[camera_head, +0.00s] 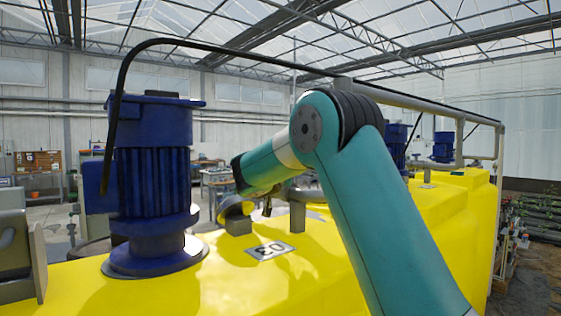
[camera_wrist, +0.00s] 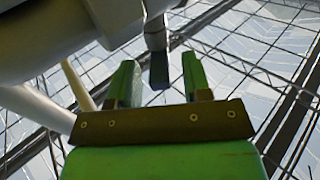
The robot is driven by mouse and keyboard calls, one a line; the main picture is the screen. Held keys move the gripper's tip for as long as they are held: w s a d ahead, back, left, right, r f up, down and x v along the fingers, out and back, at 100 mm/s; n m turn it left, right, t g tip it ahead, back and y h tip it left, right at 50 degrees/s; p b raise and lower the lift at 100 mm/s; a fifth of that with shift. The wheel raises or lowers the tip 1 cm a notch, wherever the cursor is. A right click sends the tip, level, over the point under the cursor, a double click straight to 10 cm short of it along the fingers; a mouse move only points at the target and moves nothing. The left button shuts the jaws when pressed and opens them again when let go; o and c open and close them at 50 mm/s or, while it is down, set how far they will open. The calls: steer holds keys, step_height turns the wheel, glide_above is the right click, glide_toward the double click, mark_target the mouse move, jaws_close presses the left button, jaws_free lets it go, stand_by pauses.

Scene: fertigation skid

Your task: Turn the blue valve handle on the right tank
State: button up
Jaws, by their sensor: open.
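In the wrist view, my gripper (camera_wrist: 159,64) is open, with one green finger on each side. A dark blue-grey bar (camera_wrist: 158,74), possibly the valve handle, shows between the fingers, below a grey pipe-like part (camera_wrist: 155,32). It does not look gripped; whether a finger touches it I cannot tell. In the head view, my teal arm reaches left over a yellow tank (camera_head: 285,288) with an "03" plate (camera_head: 270,250). My gripper's fingers and a clear blue valve handle cannot be made out there.
A large blue motor (camera_head: 152,180) stands on the yellow tank at the left, with a black hose (camera_head: 225,50) arching over. Grey pipe stubs (camera_head: 297,213) rise from the tank top. Smaller blue motors (camera_head: 443,147) and a pipe frame (camera_head: 430,104) are behind my arm.

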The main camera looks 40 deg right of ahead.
steer(key=shift+p+x, duration=0.35)
steer(key=shift+x, duration=0.8)
